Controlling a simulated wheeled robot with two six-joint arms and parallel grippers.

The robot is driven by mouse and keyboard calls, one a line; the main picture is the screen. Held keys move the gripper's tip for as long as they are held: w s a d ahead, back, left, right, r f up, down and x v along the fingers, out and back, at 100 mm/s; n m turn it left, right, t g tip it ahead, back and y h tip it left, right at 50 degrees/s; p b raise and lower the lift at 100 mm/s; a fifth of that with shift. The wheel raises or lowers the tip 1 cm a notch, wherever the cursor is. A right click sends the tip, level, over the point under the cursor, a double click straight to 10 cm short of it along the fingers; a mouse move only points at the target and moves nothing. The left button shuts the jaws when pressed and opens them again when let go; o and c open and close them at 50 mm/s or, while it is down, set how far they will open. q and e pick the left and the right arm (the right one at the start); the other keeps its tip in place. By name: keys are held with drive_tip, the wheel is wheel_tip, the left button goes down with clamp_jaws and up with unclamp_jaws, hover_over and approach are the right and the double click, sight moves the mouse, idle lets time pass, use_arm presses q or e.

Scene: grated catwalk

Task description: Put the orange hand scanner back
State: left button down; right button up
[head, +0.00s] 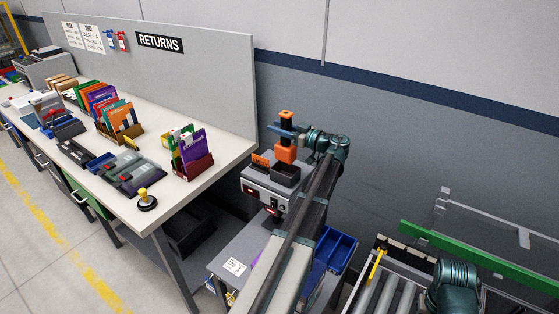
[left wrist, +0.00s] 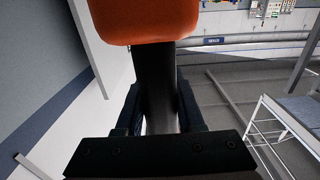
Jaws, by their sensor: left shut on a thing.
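The orange hand scanner (head: 286,154) hangs upright with its larger orange block at the bottom and a dark handle above it. My left gripper (head: 283,131) is shut on the dark handle. In the left wrist view the orange block of the scanner (left wrist: 145,18) fills the top, and the handle runs between the fingers of my left gripper (left wrist: 158,106). Below the scanner is a grey charging unit (head: 262,193) with a dark open cup (head: 286,175) on top. The scanner's lower end is close over this cup; I cannot tell whether they touch. My right gripper is out of view.
The returns bench (head: 200,190) with books, trays and a yellow-topped button (head: 146,198) stands to the left. Blue bins (head: 335,248) and a roller conveyor (head: 383,290) lie nearer, to the right. The wall is close behind.

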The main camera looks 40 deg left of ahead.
sight(278, 147)
use_arm(q)
drive_tip(key=shift+f+b, duration=3.7)
drive_tip(key=shift+f, duration=0.55)
drive_tip(key=shift+f, duration=0.15)
drive_tip(key=c, duration=0.5)
unclamp_jaws()
drive_tip(key=shift+r, duration=0.3)
drive_tip(key=d, duration=0.4)
drive_tip(key=w+d, duration=0.1)
drive_tip(key=d, duration=0.7)
drive_tip(key=shift+w+f, duration=0.1)
drive_tip(key=shift+w, duration=0.05)
